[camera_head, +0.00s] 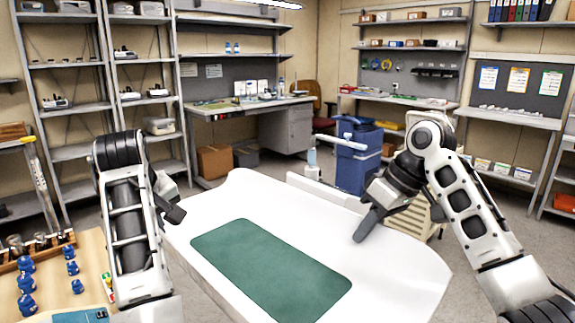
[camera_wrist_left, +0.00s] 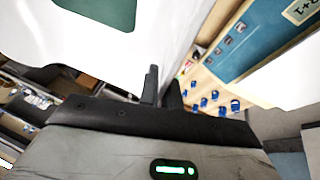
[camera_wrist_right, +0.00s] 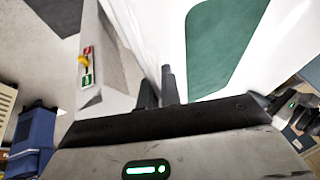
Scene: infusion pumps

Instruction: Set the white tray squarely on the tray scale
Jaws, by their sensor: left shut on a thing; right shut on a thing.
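The white tray (camera_head: 400,275) spans the middle of the head view, with a green mat-like panel (camera_head: 270,270) on its floor. My left gripper (camera_head: 176,214) is shut on the tray's left edge; the tray (camera_wrist_left: 110,65) fills the upper left of the left wrist view. My right gripper (camera_head: 362,230) is shut on the far right edge, and its fingers (camera_wrist_right: 163,88) meet the tray wall in the right wrist view. A pale grey box (camera_wrist_right: 100,65) with a red and green label and yellow pointer stands beside the tray; I cannot tell if it is the tray scale.
Shelves and a desk (camera_head: 250,108) line the walls. Grey floor shows between.

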